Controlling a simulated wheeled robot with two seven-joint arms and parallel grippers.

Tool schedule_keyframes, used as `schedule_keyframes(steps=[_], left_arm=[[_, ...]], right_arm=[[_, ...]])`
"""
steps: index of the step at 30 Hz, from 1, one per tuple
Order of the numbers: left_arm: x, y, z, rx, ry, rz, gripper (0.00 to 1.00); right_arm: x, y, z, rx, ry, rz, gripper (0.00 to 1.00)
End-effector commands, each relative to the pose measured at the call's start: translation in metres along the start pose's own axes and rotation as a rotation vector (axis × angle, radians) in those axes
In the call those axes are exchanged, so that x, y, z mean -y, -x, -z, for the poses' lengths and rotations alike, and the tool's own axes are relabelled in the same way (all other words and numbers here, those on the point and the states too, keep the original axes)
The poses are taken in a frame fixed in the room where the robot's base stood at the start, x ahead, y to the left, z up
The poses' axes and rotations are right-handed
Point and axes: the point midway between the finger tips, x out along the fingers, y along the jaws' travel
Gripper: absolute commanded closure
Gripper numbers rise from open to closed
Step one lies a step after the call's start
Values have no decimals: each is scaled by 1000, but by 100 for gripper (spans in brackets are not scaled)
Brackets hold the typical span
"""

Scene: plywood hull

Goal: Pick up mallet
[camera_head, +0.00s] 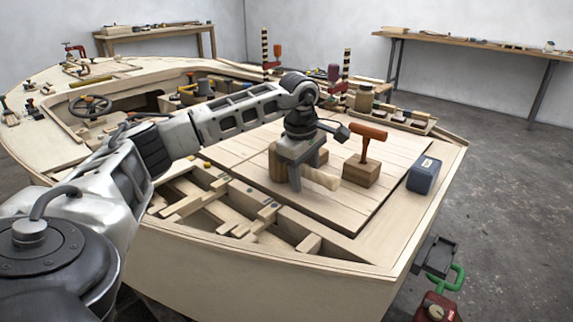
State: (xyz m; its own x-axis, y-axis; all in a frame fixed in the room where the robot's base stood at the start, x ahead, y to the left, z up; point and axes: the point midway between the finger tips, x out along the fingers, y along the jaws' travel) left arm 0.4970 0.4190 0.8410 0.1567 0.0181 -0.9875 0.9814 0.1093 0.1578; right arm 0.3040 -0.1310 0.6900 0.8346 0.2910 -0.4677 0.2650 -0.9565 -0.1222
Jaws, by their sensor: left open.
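A wooden mallet (277,163) lies on the plank deck, with its blocky brown head behind and left of my gripper and its pale handle (323,179) pointing to the lower right. My left gripper (308,171) is open and points down over the mallet. Its two grey fingers appear on either side of the handle near the head; I cannot tell whether they touch it. The fingers hide part of the head and handle. My right gripper is not in view.
An orange T-shaped tool (367,140) stands upright in a wooden block (361,172) close right of my gripper. A blue-grey box (424,175) sits near the right edge. Open framed compartments (262,213) lie in front.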

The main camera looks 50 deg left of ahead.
Motion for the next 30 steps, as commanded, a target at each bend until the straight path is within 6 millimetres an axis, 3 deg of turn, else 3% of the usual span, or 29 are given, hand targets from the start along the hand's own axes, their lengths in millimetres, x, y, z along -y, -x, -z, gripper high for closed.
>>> schedule_keyframes(steps=[2, 7, 8, 20, 26, 30], left_arm=[[0, 0, 0, 0, 0, 0, 50], [0, 0, 0, 0, 0, 1, 95], [0, 0, 0, 0, 0, 1, 100], [-2, 6, 0, 1, 0, -3, 100], [-6, 31, -1, 3, 0, -6, 100], [10, 59, 3, -2, 0, -6, 100]], right_arm=[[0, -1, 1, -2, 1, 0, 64], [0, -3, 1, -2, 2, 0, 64], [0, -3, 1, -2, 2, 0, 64], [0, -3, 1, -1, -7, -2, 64], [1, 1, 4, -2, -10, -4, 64], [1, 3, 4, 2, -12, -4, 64]])
